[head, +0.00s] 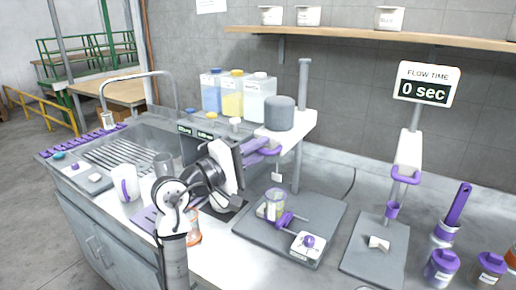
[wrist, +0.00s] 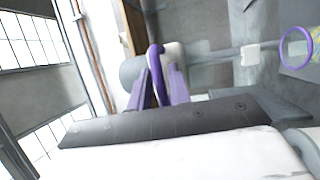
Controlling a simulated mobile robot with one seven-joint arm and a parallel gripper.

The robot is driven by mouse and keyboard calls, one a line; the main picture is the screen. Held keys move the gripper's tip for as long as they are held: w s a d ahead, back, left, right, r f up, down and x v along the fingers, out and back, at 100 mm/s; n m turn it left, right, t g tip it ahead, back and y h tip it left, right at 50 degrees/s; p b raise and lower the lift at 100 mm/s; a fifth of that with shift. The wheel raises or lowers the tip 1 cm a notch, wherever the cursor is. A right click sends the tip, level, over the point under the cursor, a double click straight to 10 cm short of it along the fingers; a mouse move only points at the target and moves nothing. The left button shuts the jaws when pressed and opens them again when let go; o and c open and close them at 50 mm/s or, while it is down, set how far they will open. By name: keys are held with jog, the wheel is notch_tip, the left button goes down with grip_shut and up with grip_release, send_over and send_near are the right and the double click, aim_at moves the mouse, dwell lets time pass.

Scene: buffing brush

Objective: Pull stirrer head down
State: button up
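The stirrer head has a grey cylinder (head: 279,113) on a white arm, raised on a grey post (head: 302,85). A purple loop handle (head: 270,151) is at its front. My gripper (head: 258,147) reaches this handle from the left. In the wrist view, the purple handle (wrist: 155,58) runs between the two purple fingers of my gripper (wrist: 160,85), close to both. I cannot tell whether they press on it. Below the head, a clear beaker (head: 271,205) with yellowish contents stands on the grey stirrer base (head: 325,212), beside a purple clamp (head: 286,219).
A flow-time stand (head: 409,155) reading 0 sec is at the right, with purple-lidded jars (head: 442,268) beside it. Bottles with blue and yellow contents (head: 230,94) stand behind. A sink (head: 120,150) is at the left. A shelf (head: 380,38) hangs above.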

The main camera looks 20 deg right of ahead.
grip_shut()
notch_tip(320, 180, down, 12)
jog(key=b, duration=0.6)
jog(key=shift+r, duration=0.2)
jog(key=shift+c, duration=0.8)
grip_release()
jog(key=shift+o, duration=0.8)
